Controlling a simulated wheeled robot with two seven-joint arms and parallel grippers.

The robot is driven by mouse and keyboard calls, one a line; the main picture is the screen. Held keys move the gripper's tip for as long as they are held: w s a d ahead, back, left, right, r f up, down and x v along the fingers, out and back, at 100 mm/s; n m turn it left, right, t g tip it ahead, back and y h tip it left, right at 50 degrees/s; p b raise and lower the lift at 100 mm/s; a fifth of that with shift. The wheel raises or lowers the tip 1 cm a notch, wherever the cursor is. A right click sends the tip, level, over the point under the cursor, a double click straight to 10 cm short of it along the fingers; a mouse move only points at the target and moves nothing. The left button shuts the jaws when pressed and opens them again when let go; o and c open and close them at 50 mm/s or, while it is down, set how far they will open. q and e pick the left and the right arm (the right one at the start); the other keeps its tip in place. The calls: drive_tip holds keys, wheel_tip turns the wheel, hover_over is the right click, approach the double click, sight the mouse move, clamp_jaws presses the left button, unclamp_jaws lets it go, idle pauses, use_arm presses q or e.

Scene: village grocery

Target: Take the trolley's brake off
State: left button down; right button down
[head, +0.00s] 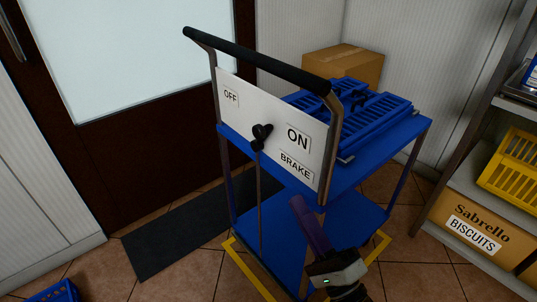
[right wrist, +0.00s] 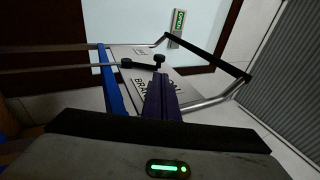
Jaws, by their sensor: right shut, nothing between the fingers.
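The blue trolley (head: 345,178) stands ahead with a white brake plate (head: 240,100) under its black push handle (head: 255,58). The plate reads OFF at left, ON and BRAKE at right. The short black brake lever (head: 262,133) is near the plate's middle, roughly upright between the labels, with a thin rod running down below it. It also shows in the right wrist view (right wrist: 143,62). My right gripper (head: 299,204), with purple fingers, is shut and empty, in front of and below the plate, apart from the lever. My left gripper is not in view.
Blue folded crates (head: 375,115) lie on the trolley's top deck, with a cardboard box (head: 345,65) behind. A shelf with a yellow crate (head: 515,165) and a biscuits box (head: 470,232) is at right. A dark mat (head: 170,235) lies before the door at left. Yellow lines mark the floor under the trolley.

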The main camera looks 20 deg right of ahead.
sight(261, 138)
drive_tip(key=shift+w+r, duration=0.1)
drive_tip(key=x, duration=1.3)
drive_tip(key=shift+w+a+r, duration=0.1)
drive_tip(key=shift+w, duration=0.25)
